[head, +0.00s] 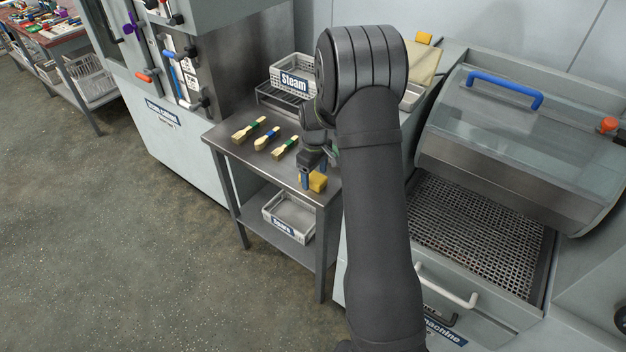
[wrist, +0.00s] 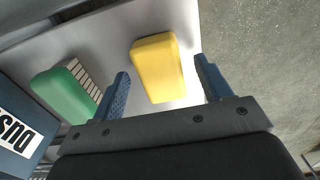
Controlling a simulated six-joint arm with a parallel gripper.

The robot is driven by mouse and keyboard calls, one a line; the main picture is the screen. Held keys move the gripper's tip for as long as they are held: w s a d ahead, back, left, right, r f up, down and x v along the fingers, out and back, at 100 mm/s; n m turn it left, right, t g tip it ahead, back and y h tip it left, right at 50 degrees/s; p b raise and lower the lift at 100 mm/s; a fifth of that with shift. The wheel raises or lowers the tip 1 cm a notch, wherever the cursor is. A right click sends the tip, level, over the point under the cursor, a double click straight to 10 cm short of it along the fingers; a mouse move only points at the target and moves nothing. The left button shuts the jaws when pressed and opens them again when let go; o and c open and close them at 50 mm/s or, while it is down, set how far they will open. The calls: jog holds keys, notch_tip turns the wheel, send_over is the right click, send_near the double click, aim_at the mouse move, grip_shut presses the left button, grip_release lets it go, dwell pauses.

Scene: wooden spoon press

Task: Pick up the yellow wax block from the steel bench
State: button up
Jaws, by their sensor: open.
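The yellow wax block (head: 318,183) lies near the front right corner of the steel bench (head: 232,135). My gripper (head: 313,172) is low over that corner, right at the block, partly hidden by my own arm. In the wrist view the yellow block (wrist: 158,68) shows between and just beyond the two blue fingers of my gripper (wrist: 161,72). The fingers are apart and I see a gap on both sides of the block. The bare bench top (wrist: 105,38) shows around it.
Several wooden-handled brushes (head: 266,138) lie left on the bench. A "Steam" basket (head: 291,75) stands behind. A green object with pale ridges (wrist: 65,92) and a "DUS" label (wrist: 15,130) are left in the wrist view. A clear-lidded machine (head: 520,130) stands right.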

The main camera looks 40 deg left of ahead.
jog(key=c, duration=1.1)
jog(key=shift+r, duration=0.1)
